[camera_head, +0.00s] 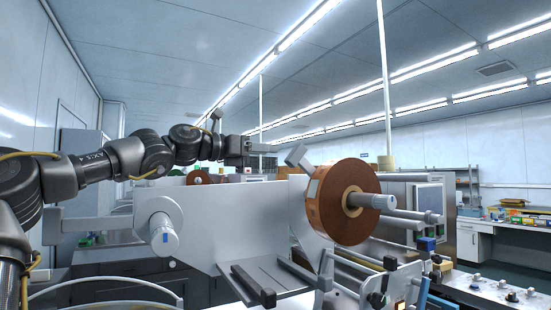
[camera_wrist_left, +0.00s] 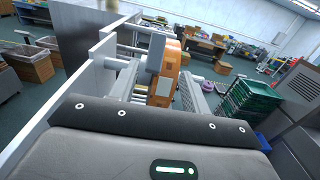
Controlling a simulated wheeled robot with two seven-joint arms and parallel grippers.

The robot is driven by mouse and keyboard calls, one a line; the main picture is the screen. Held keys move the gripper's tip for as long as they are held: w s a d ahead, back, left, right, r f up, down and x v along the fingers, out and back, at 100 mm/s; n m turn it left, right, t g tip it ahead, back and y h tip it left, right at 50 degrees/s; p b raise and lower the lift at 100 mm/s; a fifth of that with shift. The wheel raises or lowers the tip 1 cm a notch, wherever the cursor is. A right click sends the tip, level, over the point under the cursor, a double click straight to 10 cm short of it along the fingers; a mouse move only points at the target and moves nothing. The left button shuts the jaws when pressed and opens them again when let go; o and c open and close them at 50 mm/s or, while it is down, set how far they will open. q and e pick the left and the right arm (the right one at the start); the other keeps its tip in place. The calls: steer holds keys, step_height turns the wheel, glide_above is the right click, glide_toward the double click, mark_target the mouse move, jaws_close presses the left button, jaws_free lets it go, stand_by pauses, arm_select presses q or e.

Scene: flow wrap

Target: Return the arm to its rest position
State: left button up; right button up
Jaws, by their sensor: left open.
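My left arm comes in from the left in the head view and reaches over the top of the pale machine panel. My left gripper (camera_head: 270,148) is at its end, open and empty, raised behind and to the left of the brown film roll (camera_head: 341,201). The gripper is apart from that roll. In the left wrist view the dark gripper body fills the bottom, and an orange-brown roll (camera_wrist_left: 166,72) shows beyond it. My right gripper is in neither view.
The pale machine panel (camera_head: 235,225) with a grey spindle (camera_head: 164,236) stands close in front. A metal cabinet (camera_head: 470,240) and shelves (camera_head: 468,186) are at the right. Green crates (camera_wrist_left: 245,100) and cardboard boxes (camera_wrist_left: 33,67) stand on the floor.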

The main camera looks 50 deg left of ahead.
mark_target(294, 150)
arm_select(q)
steer(key=shift+w, duration=0.1)
steer(key=p+x, duration=0.5)
steer(key=x, duration=0.5)
steer(key=shift+w+p, duration=0.15)
steer(key=shift+p, duration=0.2)
steer(key=shift+w, duration=0.25)
steer(key=shift+a+p, duration=0.4)
steer(key=shift+a, duration=0.1)
